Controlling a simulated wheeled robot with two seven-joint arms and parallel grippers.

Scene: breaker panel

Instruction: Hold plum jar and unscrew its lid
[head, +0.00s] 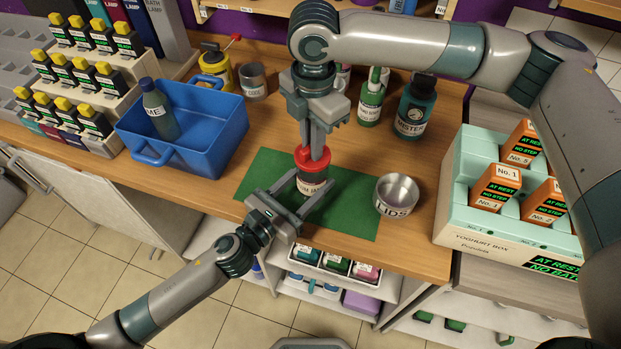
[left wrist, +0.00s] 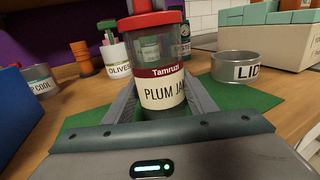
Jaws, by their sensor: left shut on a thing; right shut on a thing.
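The plum jar (head: 312,184) stands upright on the green mat (head: 352,222), with a red lid (head: 312,157) on top. In the left wrist view the jar (left wrist: 160,90) shows its plum label, and the red lid (left wrist: 152,22) sits on its top. My left gripper (head: 301,192) is shut on the jar's body from the front, one finger on each side. My right gripper (head: 316,150) comes straight down from above and is shut on the lid. The metal bowl marked LIDS (head: 396,194) stands to the right of the jar.
A blue bin (head: 210,145) with a bottle (head: 158,112) in it is at the left. A yoghurt box (head: 470,228) with orange cartons stands at the right edge. Teal (head: 415,107) and green (head: 370,103) containers are behind. The mat's left part is clear.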

